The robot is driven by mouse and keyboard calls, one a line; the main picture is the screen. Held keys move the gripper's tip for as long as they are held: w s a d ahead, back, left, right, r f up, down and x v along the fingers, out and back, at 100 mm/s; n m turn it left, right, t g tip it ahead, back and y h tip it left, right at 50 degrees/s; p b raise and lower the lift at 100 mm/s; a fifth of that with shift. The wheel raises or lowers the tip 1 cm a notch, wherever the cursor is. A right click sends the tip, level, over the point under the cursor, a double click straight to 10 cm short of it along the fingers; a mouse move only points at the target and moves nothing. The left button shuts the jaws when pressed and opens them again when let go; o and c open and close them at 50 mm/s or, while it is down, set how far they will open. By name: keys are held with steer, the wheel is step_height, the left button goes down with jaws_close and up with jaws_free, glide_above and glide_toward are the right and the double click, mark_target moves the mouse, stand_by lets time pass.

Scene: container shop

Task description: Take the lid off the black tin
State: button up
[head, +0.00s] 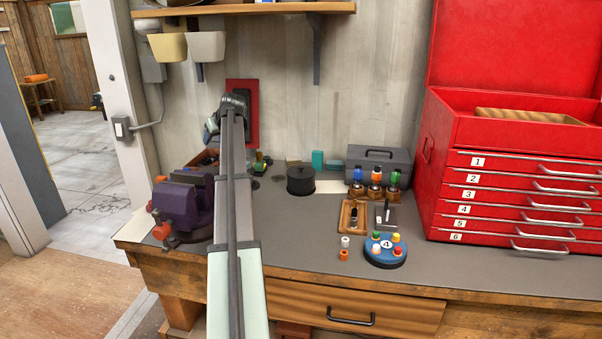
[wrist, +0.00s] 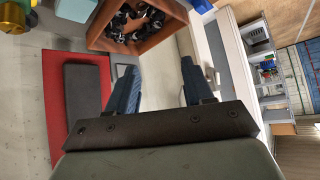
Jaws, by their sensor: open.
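The black tin (head: 300,181) stands upright on the grey bench top, right of my arm in the head view. Its round black lid (head: 300,170) is on it, with a small knob in the middle. My gripper (head: 211,131) is raised to the left of the tin and apart from it, mostly hidden behind my arm. In the wrist view my gripper (wrist: 161,72) has its two blue fingers spread with nothing between them. The tin is not visible in the wrist view.
A purple vise (head: 182,210) stands left of my arm. Right of the tin are a grey toolbox (head: 380,160), small bottles (head: 375,181), a wooden tray (head: 352,217), a blue round holder (head: 386,252) and a red tool chest (head: 480,185). Bench in front of the tin is clear.

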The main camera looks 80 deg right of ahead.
steer(key=s+d+f+m+g+y, duration=0.1)
steer(key=s+d+g, duration=0.1)
steer(key=s, duration=0.7)
steer(key=s+d+f+m+g+y, duration=0.1)
steer(key=s+d+m+g, duration=0.15)
steer(key=s, duration=0.75)
steer(key=m+g+y, duration=0.1)
steer(key=g+y, duration=0.2)
glide_above(301, 170)
steer(key=d, duration=0.1)
steer(key=shift+w+d+r, duration=0.1)
steer(key=shift+w+r, duration=0.05)
steer(key=shift+w, duration=0.15)
steer(key=shift+s+m, duration=0.25)
steer(key=shift+s, duration=0.05)
steer(key=shift+f, duration=0.55)
steer(key=shift+w+f, duration=0.1)
steer(key=shift+f, duration=3.1)
jaws_close()
